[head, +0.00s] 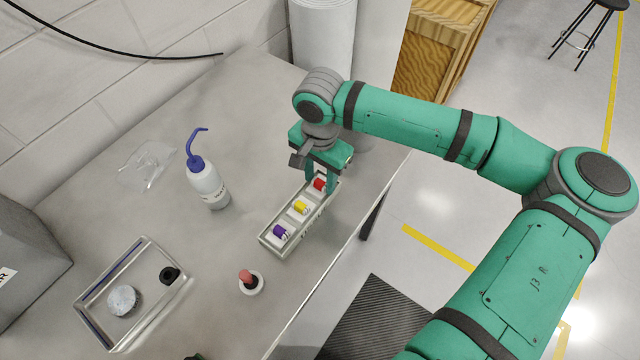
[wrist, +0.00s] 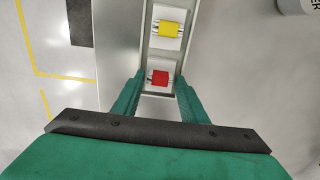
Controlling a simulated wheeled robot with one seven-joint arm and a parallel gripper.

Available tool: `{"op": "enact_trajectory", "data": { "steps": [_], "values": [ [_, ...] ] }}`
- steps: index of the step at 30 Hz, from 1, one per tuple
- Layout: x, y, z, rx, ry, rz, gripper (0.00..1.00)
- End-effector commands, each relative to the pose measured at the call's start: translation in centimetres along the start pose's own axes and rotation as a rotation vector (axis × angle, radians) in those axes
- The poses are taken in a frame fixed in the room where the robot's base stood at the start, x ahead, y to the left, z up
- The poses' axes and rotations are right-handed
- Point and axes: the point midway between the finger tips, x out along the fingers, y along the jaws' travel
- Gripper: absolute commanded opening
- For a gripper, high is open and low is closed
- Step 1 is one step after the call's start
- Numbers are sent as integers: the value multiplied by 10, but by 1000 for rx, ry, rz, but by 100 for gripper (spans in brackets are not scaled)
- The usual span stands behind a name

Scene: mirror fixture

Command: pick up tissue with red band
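The tissue with the red band (wrist: 158,77) lies at one end of a narrow metal tray (head: 270,245). In the head view the red band (head: 319,185) shows between my gripper's fingers. My gripper (head: 322,188) points down over that end of the tray. In the wrist view its two green fingers (wrist: 157,95) stand apart, one on each side of the red-banded tissue, with gaps visible. A yellow-banded tissue (head: 300,207) lies in the middle of the tray and a purple-banded one (head: 280,232) at the near end.
A wash bottle (head: 207,185) with a blue spout stands left of the tray. A clear plastic bag (head: 147,165) lies farther left. A shallow tray (head: 92,305) and a red-knobbed item (head: 250,281) are nearer. The table's right edge runs close beside the narrow tray.

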Motion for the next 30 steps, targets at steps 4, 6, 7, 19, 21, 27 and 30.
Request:
{"op": "enact_trajectory", "data": {
  "steps": [4,6,7,19,21,27,30],
  "values": [
    [0,0,0,0,0,0,11],
    [0,0,0,0,0,0,11],
    [0,0,0,0,0,0,11],
    [-14,0,0,1,1,0,11],
    [-23,0,0,1,1,-1,11],
    [-61,21,15,0,2,-2,11],
    [-83,35,26,1,2,-2,11]
  ]
}}
